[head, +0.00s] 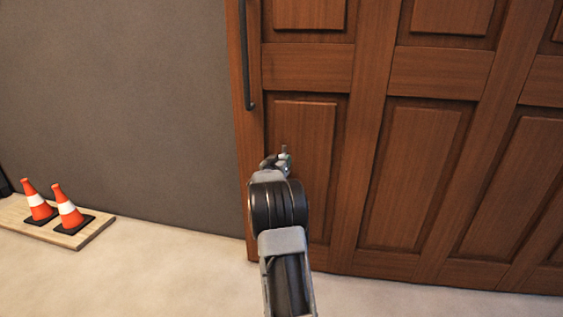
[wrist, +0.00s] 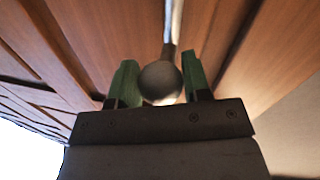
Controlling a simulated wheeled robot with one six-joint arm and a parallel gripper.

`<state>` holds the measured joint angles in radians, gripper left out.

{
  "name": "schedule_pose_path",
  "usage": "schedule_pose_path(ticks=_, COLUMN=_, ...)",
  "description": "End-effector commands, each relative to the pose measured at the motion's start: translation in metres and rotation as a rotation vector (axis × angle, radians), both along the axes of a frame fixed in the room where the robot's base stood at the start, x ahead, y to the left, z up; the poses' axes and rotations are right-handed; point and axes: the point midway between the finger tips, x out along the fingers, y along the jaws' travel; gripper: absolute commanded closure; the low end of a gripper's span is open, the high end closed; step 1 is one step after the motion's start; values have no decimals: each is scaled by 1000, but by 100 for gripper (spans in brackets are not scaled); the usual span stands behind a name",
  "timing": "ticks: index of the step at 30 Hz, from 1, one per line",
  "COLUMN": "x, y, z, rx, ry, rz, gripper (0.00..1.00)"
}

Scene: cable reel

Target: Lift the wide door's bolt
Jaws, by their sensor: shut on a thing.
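The wide door (head: 318,155) is brown panelled wood and fills the right of the head view. In the wrist view, the bolt shows as a round grey knob (wrist: 160,83) with a pale rod (wrist: 168,45) running along the door from it. My gripper (wrist: 158,84) has its green fingers on both sides of the knob, shut on it. In the head view, my gripper (head: 276,162) is at the door's lower left, below the long handle. My own arm hides the bolt there, and I cannot tell how high it sits.
A long dark vertical handle (head: 245,60) is on the door's left edge. A grey wall (head: 120,110) stands left of the door. Two orange and white cones (head: 38,203) (head: 68,208) stand on a wooden board (head: 85,238) at the left. The pale floor (head: 160,285) in front is clear.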

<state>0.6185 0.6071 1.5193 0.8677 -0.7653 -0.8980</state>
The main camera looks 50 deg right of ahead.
Motion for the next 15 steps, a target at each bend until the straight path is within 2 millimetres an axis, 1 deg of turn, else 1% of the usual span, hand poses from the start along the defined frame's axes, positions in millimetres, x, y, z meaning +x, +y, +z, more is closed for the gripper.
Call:
schedule_pose_path(ticks=4, x=0, y=0, z=3, rx=0, ry=0, rz=0, gripper=99)
schedule_pose_path(ticks=7, x=0, y=0, z=12, rx=0, ry=0, rz=0, gripper=99)
schedule_pose_path(ticks=11, x=0, y=0, z=32, rx=-1, ry=0, rz=0, gripper=99)
schedule_pose_path(ticks=15, x=0, y=0, z=58, rx=-2, ry=-1, rz=-1, gripper=99)
